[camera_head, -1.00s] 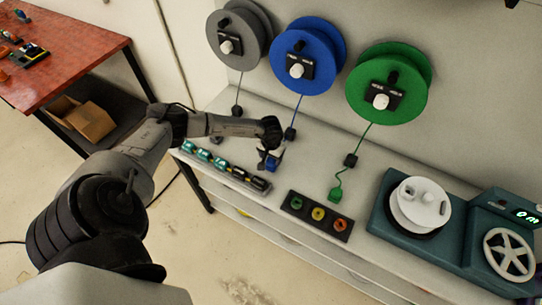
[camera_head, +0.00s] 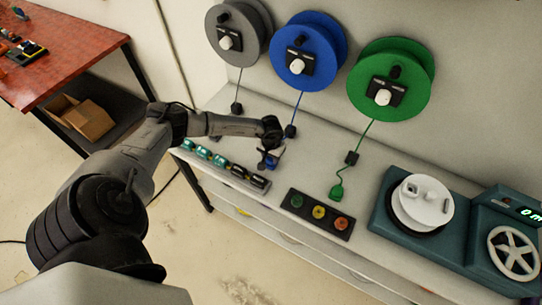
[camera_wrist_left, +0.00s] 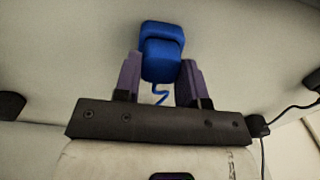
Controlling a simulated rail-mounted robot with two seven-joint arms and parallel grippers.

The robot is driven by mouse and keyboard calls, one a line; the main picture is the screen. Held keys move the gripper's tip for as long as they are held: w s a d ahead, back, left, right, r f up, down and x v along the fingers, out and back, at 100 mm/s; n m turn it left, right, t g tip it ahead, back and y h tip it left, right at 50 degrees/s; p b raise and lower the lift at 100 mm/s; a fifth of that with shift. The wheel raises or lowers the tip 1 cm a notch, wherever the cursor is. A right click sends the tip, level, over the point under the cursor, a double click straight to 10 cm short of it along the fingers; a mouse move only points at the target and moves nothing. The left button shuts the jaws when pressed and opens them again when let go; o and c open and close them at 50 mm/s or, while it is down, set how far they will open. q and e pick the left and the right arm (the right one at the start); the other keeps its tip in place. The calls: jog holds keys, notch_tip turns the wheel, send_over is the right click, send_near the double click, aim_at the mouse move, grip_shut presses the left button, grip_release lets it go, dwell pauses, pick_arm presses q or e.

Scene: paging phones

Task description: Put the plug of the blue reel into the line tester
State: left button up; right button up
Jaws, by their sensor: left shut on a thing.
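The blue reel (camera_head: 309,53) hangs on the wall between a grey and a green reel. Its cord runs down past a small black block (camera_head: 290,131). My left gripper (camera_head: 267,157) is shut on the blue plug (camera_head: 271,163), low over the bench. In the left wrist view the blue plug (camera_wrist_left: 161,58) sits between the purple fingers of the left gripper (camera_wrist_left: 159,75), with a thin blue cord below it. A black strip with green, yellow and red round sockets (camera_head: 318,213) lies to the right. I cannot tell whether it is the line tester. My right gripper is not in view.
A row of teal and black pieces (camera_head: 221,161) lies along the bench's front edge. The green plug (camera_head: 337,192) lies on the bench behind the socket strip. A teal machine (camera_head: 458,242) with a white spool, handwheel and display fills the right end.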

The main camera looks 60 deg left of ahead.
pick_arm(q)
jog(key=shift+r+p, duration=0.95)
jog(key=shift+r, duration=0.5)
jog(key=shift+r+p, duration=1.7)
jog(key=shift+r, duration=1.1)
notch_tip(320, 180, up, 14)
jog(key=p, duration=0.8)
jog(key=shift+r, duration=0.25)
